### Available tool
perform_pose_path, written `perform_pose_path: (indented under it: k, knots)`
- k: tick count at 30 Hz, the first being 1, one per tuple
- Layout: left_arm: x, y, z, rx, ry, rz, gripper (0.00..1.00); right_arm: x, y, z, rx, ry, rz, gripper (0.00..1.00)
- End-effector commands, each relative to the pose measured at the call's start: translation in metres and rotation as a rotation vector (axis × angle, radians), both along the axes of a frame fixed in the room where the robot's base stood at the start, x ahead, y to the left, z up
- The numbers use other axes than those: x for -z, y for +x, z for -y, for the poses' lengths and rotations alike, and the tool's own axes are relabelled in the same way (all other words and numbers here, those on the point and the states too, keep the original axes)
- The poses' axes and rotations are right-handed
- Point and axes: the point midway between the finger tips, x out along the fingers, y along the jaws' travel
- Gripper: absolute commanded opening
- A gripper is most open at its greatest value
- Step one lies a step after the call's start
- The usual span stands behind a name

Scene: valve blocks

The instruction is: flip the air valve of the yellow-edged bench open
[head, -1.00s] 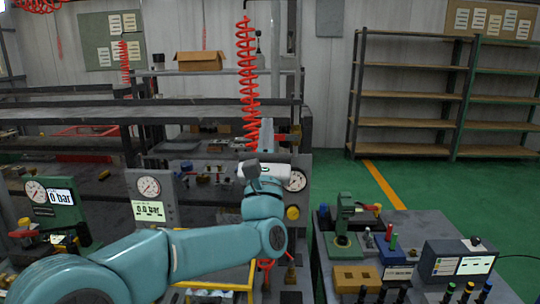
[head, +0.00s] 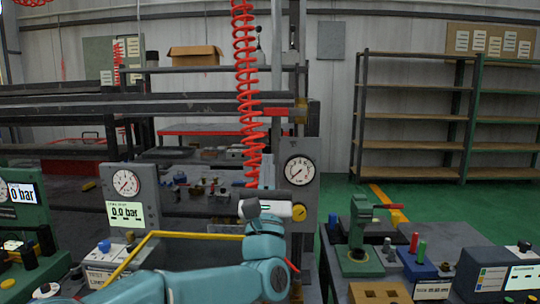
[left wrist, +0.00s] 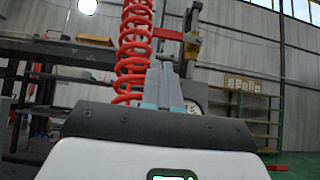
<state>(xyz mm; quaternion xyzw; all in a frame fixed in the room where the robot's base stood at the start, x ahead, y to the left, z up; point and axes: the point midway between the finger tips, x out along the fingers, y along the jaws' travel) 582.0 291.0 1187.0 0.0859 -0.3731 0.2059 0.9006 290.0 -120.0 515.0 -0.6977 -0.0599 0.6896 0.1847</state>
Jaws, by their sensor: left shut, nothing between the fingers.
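The air valve (head: 300,113) has a red lever (head: 276,112) lying level and pointing left, on a post behind the yellow-edged bench. The bench shows its yellow edge (head: 195,235) at lower centre. My left gripper (head: 267,165) is shut and empty, its narrow grey fingers pointing away, below the lever in the picture. In the left wrist view the shut fingers (left wrist: 166,72) point up the picture, with the red lever (left wrist: 168,33) and the brass valve body (left wrist: 192,46) just beyond and above. Any contact cannot be told. My right gripper is not in view.
A red coiled hose (head: 245,90) hangs just left of the fingers. A round gauge (head: 299,170) stands on a grey panel at right. Another gauge panel (head: 128,190) reads 0.0 bar. A side table with a green fixture (head: 358,235) stands at right. Green floor lies open behind it.

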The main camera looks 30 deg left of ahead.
Motion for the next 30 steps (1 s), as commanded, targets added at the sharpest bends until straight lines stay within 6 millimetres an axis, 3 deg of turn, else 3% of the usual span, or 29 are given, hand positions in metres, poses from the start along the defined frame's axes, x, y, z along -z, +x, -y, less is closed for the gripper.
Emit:
perform_pose_path:
  k: [2,14,30]
  knots:
    - [0.007,-0.001,0.001,0.0,0.0,0.001,0.0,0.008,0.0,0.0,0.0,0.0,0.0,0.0]
    - [0.005,-0.003,0.001,0.0,0.0,0.0,0.0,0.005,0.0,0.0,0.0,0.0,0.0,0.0]
    - [-0.057,0.053,-0.026,-0.001,0.0,0.0,0.0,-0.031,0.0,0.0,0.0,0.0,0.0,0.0]
